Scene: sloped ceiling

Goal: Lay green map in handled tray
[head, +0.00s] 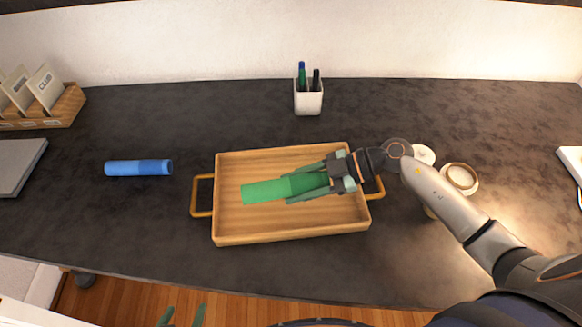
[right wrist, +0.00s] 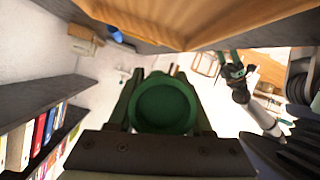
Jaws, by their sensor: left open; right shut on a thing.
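The green map (head: 268,191) is a rolled tube lying lengthwise over the handled tray (head: 230,229), a wooden tray with a handle at each end. My right gripper (head: 293,188) is shut on the map's right part, reaching in over the tray's right side. In the right wrist view the map (right wrist: 165,107) shows end-on between the fingers, with tray wood (right wrist: 190,18) along the top. I cannot tell whether the map touches the tray floor. My left gripper (head: 182,317) is open and empty at the bottom edge, off the counter; it also shows in the right wrist view (right wrist: 232,58).
A blue roll (head: 139,168) lies left of the tray. A pen cup (head: 308,100) stands behind it. Round pale containers (head: 460,178) stand at the right, close to my right arm. A card box (head: 62,108) and grey slab (head: 18,165) are at far left.

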